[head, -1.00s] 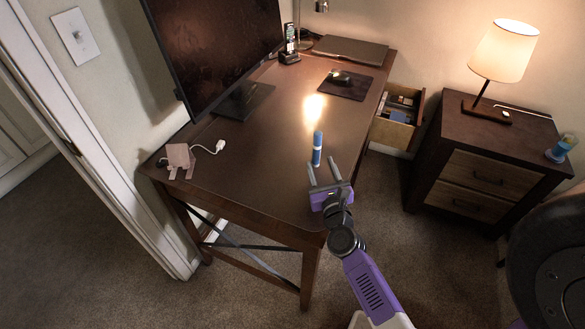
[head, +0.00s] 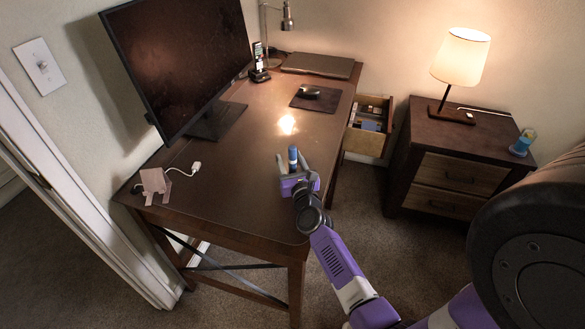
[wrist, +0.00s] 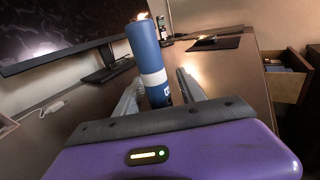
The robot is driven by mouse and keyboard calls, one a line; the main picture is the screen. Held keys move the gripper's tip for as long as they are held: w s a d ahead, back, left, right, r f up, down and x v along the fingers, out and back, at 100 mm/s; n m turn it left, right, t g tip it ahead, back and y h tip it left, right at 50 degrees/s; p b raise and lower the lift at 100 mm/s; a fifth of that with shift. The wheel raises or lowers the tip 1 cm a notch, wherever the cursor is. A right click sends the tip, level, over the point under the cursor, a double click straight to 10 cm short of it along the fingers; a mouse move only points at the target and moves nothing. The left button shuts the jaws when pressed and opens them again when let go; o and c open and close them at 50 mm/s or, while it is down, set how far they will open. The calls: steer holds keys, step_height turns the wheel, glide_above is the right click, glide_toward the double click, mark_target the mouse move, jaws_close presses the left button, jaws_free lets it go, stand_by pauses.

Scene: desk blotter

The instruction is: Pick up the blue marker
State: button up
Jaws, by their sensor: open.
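The blue marker (head: 292,154) stands upright on the brown desk (head: 240,185), near its right edge. In the wrist view the marker (wrist: 148,60) is a blue cylinder with a white band. My gripper (head: 293,162) is open around it, with one finger on each side of the marker in the wrist view (wrist: 157,85). Gaps show between the fingers and the marker. The marker's lower end is hidden behind my gripper's purple body.
A monitor (head: 185,60) stands at the back left of the desk. A mouse (head: 309,92) lies on a dark pad (head: 325,104), with a closed laptop (head: 318,65) behind. An open drawer (head: 366,140) juts out at the right. The desk's middle is clear.

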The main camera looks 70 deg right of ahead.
jaws_close()
step_height(320, 180, up, 10)
steer(key=p, duration=0.8)
steer(key=shift+p, duration=0.4)
